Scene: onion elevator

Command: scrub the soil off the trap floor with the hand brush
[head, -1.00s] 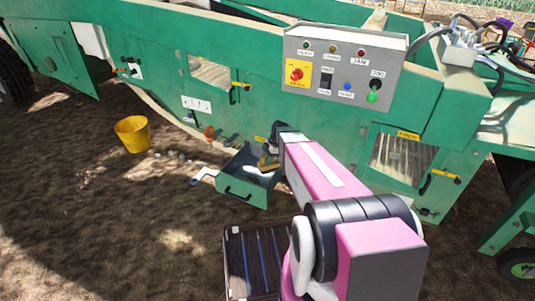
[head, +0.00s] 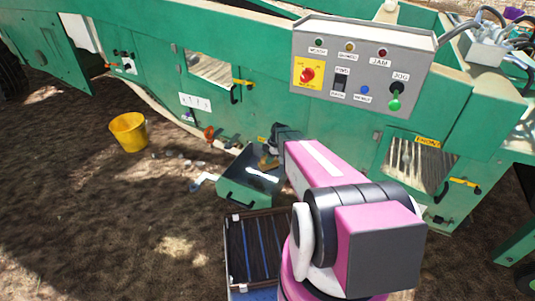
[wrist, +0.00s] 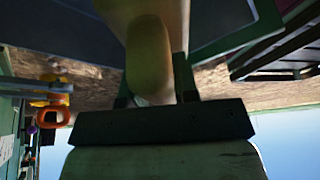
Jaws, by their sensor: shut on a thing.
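The trap (head: 247,195) is an open green drawer-like tray with a dark floor, sticking out from the machine's lower side. My gripper (head: 273,152) is over the trap's back part, partly hidden by my arm. It is shut on the tan handle of the hand brush (head: 268,163). In the wrist view the brush handle (wrist: 149,55) sits between my dark fingers. The bristles and their contact with the floor are hidden. A bright white patch lies on the trap floor; I cannot tell soil from light there.
A yellow bucket (head: 128,132) stands on the ground at left, with several small pale lumps near it. A dark slatted crate (head: 257,250) is in front of the trap. A grey control panel (head: 360,70) is on the green machine above. Bare ground is free at left.

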